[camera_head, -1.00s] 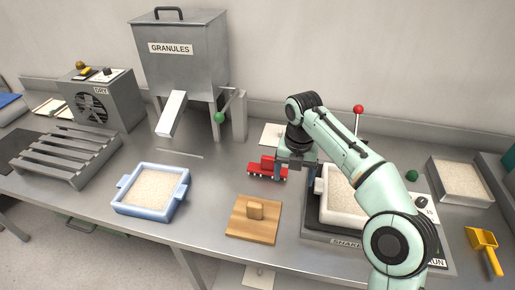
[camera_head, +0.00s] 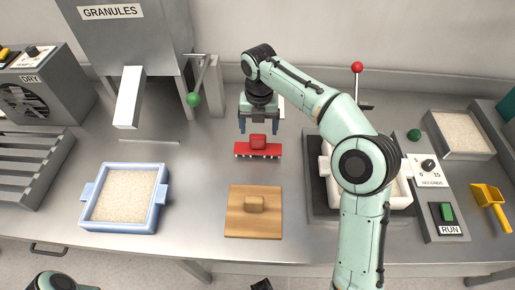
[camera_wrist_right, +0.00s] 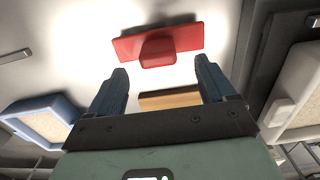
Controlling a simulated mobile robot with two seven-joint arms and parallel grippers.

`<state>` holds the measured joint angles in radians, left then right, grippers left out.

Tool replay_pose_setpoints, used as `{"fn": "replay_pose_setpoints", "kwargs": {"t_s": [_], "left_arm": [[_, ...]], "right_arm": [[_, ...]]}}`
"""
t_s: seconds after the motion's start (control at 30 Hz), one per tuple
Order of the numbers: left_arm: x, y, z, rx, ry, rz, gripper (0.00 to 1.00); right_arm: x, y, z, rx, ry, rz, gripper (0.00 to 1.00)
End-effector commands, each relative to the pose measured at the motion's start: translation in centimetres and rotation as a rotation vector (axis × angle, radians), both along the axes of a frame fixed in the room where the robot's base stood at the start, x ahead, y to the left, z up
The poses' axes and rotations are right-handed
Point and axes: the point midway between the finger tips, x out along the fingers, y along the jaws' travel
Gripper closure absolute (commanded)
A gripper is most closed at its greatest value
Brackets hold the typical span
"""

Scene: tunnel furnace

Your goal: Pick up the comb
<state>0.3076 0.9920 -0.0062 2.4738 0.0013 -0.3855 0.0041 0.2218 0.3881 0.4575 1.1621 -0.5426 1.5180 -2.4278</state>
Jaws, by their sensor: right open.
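The comb (camera_head: 258,150) is red, with a block-shaped grip on a wide bar and small pale teeth along its lower edge. It stands on the steel bench, behind the wooden board. My right gripper (camera_head: 258,126) is open and empty, just behind and above the comb in the head view. In the right wrist view the comb (camera_wrist_right: 158,45) lies beyond the two spread fingers (camera_wrist_right: 161,72), its grip roughly centred between them. The fingers appear apart from it.
A wooden board with a knob (camera_head: 253,223) lies in front of the comb. A blue tray of granules (camera_head: 88,205) is to the left. The shaker (camera_head: 317,192) with a white tray is to the right. A green-knobbed lever (camera_head: 194,99) hangs at the hopper (camera_head: 150,40).

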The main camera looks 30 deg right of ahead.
Motion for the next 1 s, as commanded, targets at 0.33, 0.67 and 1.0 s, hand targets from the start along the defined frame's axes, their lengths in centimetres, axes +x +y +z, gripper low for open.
{"fn": "replay_pose_setpoints", "kwargs": {"t_s": [0.33, 0.67, 1.0], "left_arm": [[-0.3, 0.0, -1.1, 0.000, 0.002, 0.000, 0.57], [-0.4, 0.0, -1.9, 0.001, 0.005, -0.001, 0.57], [-0.4, 0.0, -1.8, 0.000, 0.004, 0.000, 0.57]], "right_arm": [[-0.1, 0.1, -3.5, 0.000, 0.002, -0.001, 0.17], [0.0, 0.2, -6.9, 0.001, -0.001, -0.001, 0.17], [0.0, 0.2, -6.8, 0.000, -0.001, -0.001, 0.66]]}}
